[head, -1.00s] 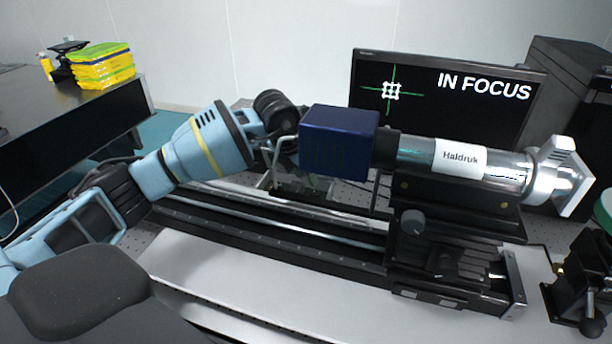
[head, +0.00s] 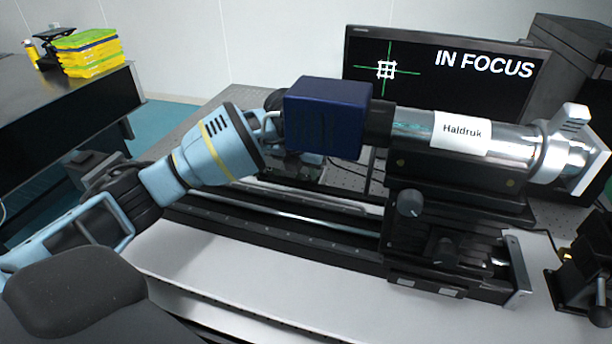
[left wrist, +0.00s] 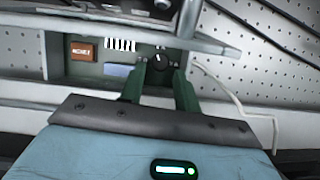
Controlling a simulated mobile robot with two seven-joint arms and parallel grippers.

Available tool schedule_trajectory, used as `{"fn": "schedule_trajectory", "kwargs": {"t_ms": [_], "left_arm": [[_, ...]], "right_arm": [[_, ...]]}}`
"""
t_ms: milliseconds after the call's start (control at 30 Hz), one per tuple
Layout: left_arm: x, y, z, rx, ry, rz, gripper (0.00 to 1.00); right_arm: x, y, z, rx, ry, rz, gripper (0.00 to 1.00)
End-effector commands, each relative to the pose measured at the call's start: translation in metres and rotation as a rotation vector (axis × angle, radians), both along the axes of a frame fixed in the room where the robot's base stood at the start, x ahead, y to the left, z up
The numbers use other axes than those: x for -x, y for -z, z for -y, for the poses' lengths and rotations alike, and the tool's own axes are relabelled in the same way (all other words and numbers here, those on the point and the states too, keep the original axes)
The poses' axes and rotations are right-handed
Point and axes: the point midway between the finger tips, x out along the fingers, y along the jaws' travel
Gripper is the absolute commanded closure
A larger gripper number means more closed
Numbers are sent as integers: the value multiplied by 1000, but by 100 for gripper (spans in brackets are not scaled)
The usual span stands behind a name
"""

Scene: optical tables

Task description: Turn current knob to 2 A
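In the left wrist view a dark green panel (left wrist: 85,66) carries a round black knob (left wrist: 160,63) with a small pale pointer mark. The numbers around the knob are too small to read. An orange-brown display (left wrist: 82,51) sits at the panel's left, its digits unreadable. My left gripper (left wrist: 160,76) faces the panel, its two green fingers apart, one on each side of the knob. I see no clear contact with it. In the head view my left arm reaches behind the dark blue box (head: 325,118), which hides the fingertips and knob. My right gripper is not in view.
A long black rail (head: 300,235) and a silver tube labelled Haldruk (head: 410,124) lie across the table in front. A monitor (head: 430,75) behind reads IN FOCUS. In the left wrist view a metal bar (left wrist: 130,33) crosses above the panel and a white cable (left wrist: 235,95) runs right.

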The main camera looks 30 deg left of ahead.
Motion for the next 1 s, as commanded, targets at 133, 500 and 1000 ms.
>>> {"fn": "schedule_trajectory", "kwargs": {"t_ms": [133,500,1000], "left_arm": [[-7,19,-1,-1,1,-2,68],[-12,29,-2,-1,2,0,68],[-12,29,-3,-1,30,0,100]], "right_arm": [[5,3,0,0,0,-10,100],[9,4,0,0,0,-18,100],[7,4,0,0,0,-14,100]]}}
